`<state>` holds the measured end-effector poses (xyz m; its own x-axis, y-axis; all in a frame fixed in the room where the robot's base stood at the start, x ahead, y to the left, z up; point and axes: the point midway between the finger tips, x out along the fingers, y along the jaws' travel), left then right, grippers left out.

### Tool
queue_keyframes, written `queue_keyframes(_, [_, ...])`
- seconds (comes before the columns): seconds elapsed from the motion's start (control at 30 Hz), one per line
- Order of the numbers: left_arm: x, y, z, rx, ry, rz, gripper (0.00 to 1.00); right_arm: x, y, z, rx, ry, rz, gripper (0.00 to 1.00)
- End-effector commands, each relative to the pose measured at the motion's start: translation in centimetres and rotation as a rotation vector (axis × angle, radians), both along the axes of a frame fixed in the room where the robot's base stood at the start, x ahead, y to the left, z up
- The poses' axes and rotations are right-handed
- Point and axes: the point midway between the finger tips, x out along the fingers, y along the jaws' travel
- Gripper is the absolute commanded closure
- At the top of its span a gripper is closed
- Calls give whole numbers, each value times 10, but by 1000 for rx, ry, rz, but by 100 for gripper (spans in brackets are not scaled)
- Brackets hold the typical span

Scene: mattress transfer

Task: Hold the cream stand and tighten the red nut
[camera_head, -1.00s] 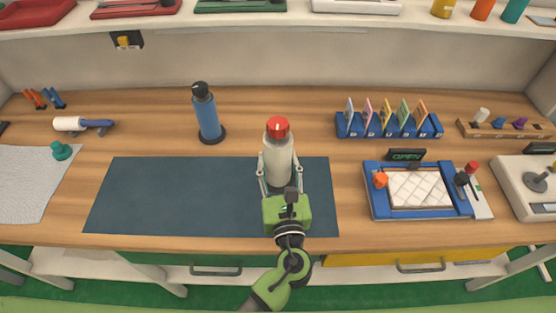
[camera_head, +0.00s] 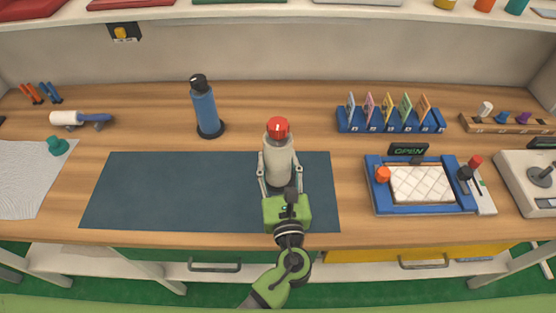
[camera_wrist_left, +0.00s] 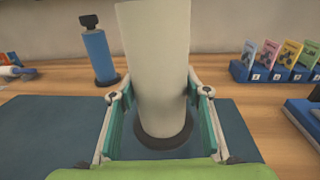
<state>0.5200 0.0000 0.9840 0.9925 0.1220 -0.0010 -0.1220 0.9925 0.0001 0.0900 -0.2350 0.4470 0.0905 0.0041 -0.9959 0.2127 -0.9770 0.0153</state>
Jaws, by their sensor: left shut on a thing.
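The cream stand (camera_head: 278,163) stands upright on the dark blue mat (camera_head: 150,190), near its right end. The red nut (camera_head: 278,128) sits on top of the stand. My left gripper (camera_head: 279,187) comes from the front edge and is shut on the stand's lower body, one finger on each side. In the left wrist view the stand (camera_wrist_left: 155,70) fills the middle between the fingers, with its dark base ring on the mat; the nut is out of that view. My right gripper is in neither view.
A blue bottle-like stand with a black top (camera_head: 204,108) is behind the mat. A blue card rack (camera_head: 390,122) and a blue tray (camera_head: 420,206) with a white quilted pad lie to the right. The mat's left part is clear.

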Motion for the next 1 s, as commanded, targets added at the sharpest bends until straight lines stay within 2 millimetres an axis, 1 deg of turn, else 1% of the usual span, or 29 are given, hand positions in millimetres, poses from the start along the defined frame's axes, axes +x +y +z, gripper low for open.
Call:
queue_keyframes(0.03, [1,0,1,0,-7,0,100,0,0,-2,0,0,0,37])
queue_keyframes(1.0, [1,0,-24,0,-7,0,100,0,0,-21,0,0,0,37])
